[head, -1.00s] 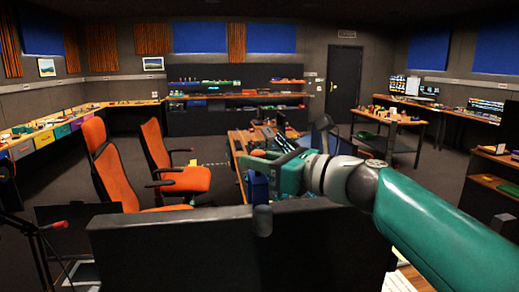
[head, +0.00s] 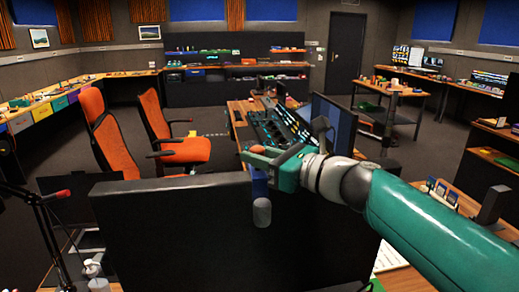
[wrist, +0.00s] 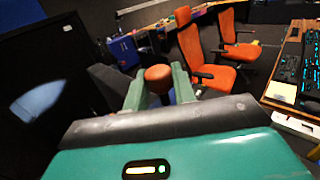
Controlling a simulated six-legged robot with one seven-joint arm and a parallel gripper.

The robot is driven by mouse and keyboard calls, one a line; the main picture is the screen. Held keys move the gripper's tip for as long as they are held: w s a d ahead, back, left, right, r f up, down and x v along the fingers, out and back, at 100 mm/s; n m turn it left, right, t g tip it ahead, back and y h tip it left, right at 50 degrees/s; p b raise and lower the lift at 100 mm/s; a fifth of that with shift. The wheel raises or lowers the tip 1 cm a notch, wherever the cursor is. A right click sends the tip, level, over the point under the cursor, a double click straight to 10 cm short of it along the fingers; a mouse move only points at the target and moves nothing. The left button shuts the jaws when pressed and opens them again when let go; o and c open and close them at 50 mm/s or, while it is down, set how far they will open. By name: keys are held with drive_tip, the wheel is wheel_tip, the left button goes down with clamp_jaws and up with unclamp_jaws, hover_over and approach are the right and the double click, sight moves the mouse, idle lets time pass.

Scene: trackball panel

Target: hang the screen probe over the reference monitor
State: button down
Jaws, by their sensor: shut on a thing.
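My gripper (head: 262,157) is shut on the brown-orange knob (wrist: 158,73) of what looks like the screen probe; the knob shows between the fingers in the wrist view. In the head view a blue part (head: 260,184) and a rounded grey weight (head: 262,212) hang below the gripper. The grey weight overlaps the near face of a large dark panel (head: 170,235), apparently the reference monitor seen from behind. I cannot tell whether they touch. In the wrist view a black surface with a bluish reflection (wrist: 25,75) stands at the left. The probe's far side is hidden.
Two orange chairs (head: 112,140) (head: 170,130) stand beyond the panel. A desk with consoles (head: 275,125) and a blue-screened monitor (head: 333,122) lie behind my arm. A red-and-black microphone stand (head: 45,215) is at the left. Open floor shows between the left benches and chairs.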

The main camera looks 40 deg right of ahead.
drive_tip(key=c, duration=1.1)
unclamp_jaws()
drive_tip(key=shift+o, duration=0.2)
drive_tip(key=s+d, duration=0.2)
drive_tip(key=s, duration=1.1)
drive_tip(key=shift+s+d, duration=0.3)
drive_tip(key=shift+s, duration=0.1)
